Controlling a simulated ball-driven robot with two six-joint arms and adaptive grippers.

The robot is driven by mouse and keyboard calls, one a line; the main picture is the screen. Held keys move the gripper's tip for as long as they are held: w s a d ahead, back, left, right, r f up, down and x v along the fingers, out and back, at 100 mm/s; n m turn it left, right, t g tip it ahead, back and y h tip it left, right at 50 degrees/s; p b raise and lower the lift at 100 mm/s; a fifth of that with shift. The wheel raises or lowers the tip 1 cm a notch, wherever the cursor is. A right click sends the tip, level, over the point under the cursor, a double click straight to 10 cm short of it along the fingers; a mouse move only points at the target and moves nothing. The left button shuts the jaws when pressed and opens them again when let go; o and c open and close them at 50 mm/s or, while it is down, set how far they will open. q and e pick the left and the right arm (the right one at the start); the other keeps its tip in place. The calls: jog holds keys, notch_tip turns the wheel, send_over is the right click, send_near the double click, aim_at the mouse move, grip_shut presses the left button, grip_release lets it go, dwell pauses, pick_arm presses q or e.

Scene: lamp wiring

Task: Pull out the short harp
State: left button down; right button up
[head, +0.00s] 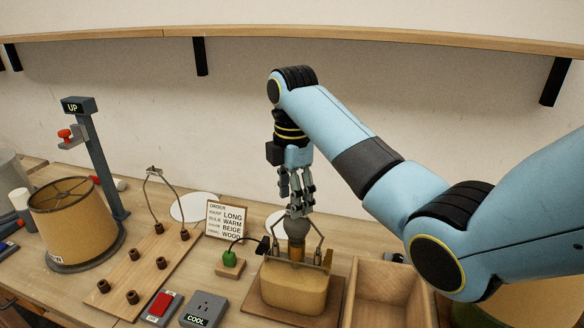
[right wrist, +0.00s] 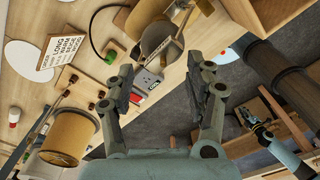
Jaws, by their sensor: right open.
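The harp (head: 318,246) on the lamp has thin metal legs on both sides of a dark grey bulb (head: 296,228). It stands on the tan lamp base (head: 290,287). My right gripper (head: 298,208) points down right above the bulb, its open fingers near the harp's top, which they partly hide. In the right wrist view, the right gripper (right wrist: 168,92) has its fingers spread with nothing between the tips; the lamp's metal parts (right wrist: 174,47) lie beyond them. Another, taller wire harp (head: 158,196) stands on the wooden peg board (head: 131,282).
An order card (head: 226,218) stands behind a green plug-like part (head: 229,258). A beige shade (head: 75,223) stands left by a post marked UP (head: 102,165). An open wooden box (head: 388,274) stands right of the lamp.

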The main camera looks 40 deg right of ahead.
jog(key=shift+s+d+f, duration=0.1)
jog(key=shift+d+f, duration=0.05)
jog(key=shift+f, duration=0.35)
jog(key=shift+s+d+f, duration=0.1)
jog(key=shift+f, duration=0.4)
jog(key=shift+w+d+f, duration=0.15)
jog(key=shift+f, duration=0.15)
jog(key=shift+s+r, duration=0.1)
jog(key=shift+s, duration=0.1)
jog(key=shift+c, duration=0.6)
jog(key=c, duration=0.7)
jog(key=shift+c, duration=0.7)
jog(key=o, duration=0.5)
jog(key=shift+c, duration=0.2)
jog(key=c, duration=0.6)
pick_arm(q)
jog(key=shift+s+d, duration=0.15)
jog(key=shift+s, duration=0.45)
